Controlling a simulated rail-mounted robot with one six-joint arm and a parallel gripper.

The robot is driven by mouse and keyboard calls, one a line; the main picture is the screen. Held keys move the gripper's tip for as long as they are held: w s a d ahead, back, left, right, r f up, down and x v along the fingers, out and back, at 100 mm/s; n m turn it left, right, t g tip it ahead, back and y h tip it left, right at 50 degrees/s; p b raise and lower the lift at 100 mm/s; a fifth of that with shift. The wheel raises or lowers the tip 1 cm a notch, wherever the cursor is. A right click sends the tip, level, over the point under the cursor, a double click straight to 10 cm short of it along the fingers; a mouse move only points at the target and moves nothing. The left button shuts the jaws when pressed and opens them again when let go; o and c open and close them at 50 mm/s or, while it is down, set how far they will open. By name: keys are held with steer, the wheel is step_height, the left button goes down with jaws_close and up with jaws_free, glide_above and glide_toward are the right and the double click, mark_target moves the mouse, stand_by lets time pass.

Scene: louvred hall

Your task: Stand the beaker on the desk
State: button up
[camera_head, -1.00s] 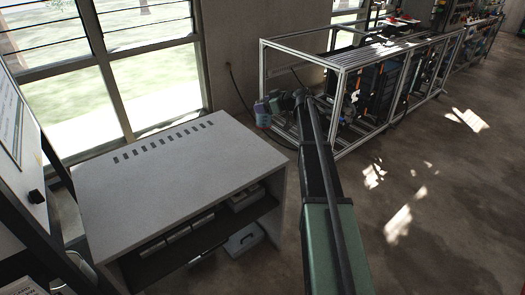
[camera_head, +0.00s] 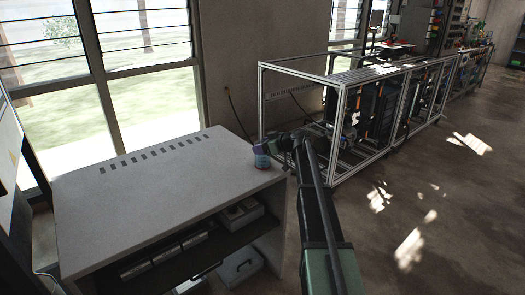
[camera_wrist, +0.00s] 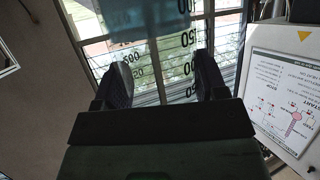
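The beaker (camera_head: 262,160) is small, clear and bluish with a pinkish lower part, and looks roughly upright. My gripper (camera_head: 268,148) is shut on it at the desk's right rear corner. In the wrist view the beaker (camera_wrist: 148,18) shows as a bluish see-through wall with dark scale numbers, between the two dark fingers of my gripper (camera_wrist: 160,78). The desk (camera_head: 140,205) has a pale grey top with a row of dark slots along the window side. I cannot tell whether the beaker's base touches the desktop or hangs just above it.
The desktop is otherwise clear. Grey boxes (camera_head: 240,265) sit on the shelves under it. A metal frame rack (camera_head: 342,115) stands behind and to the right of my arm. Louvred windows (camera_head: 150,75) rise behind the desk. A sign board (camera_wrist: 290,100) is at right in the wrist view.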

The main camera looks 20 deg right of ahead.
steer(key=o, duration=0.4)
steer(key=p+v, duration=0.5)
steer(key=v, duration=0.7)
steer(key=s+a+f+m+g, duration=0.1)
steer(key=s+a+f+g, duration=0.1)
steer(key=s+a, duration=0.35)
steer(key=s+a+f+g+h, duration=0.1)
steer(key=s+a+f+g, duration=0.1)
steer(key=a, duration=0.6)
steer(key=s+a+f+m+g, duration=0.1)
steer(key=s+a+f+g, duration=0.15)
steer(key=a, duration=0.45)
steer(key=s+a+f+m+g+h, duration=0.2)
steer(key=s+a, duration=0.3)
steer(key=s, duration=0.5)
steer(key=s+a+f+m+g+h, duration=0.2)
steer(key=s+a+m+h, duration=0.1)
steer(key=s, duration=0.7)
steer(key=shift+s+a+h, duration=0.4)
steer(key=shift+a+h, duration=0.5)
steer(key=shift+a, duration=0.3)
steer(key=shift+f, duration=0.15)
